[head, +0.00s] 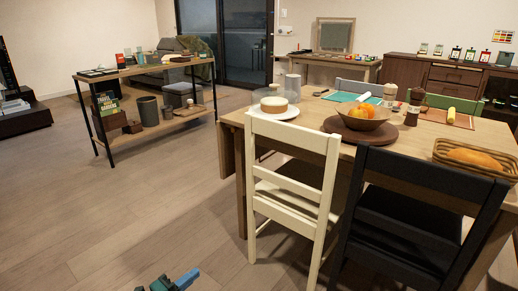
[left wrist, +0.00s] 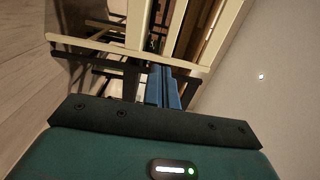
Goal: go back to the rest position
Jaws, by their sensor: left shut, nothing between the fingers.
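My left gripper (head: 184,280) shows at the bottom edge of the head view, low over the bare wooden floor. Only its teal body and blue fingers are in the picture. In the left wrist view its blue fingers (left wrist: 164,88) lie side by side, shut, with nothing between them. The gripper is apart from the furniture in the head view. My right gripper is in neither view.
A dining table (head: 300,122) stands at the right, with a cream chair (head: 290,185) and a black chair (head: 410,215) at its near side. A low shelf (head: 140,70) stands at the back left. Open floor (head: 130,215) lies at left and centre.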

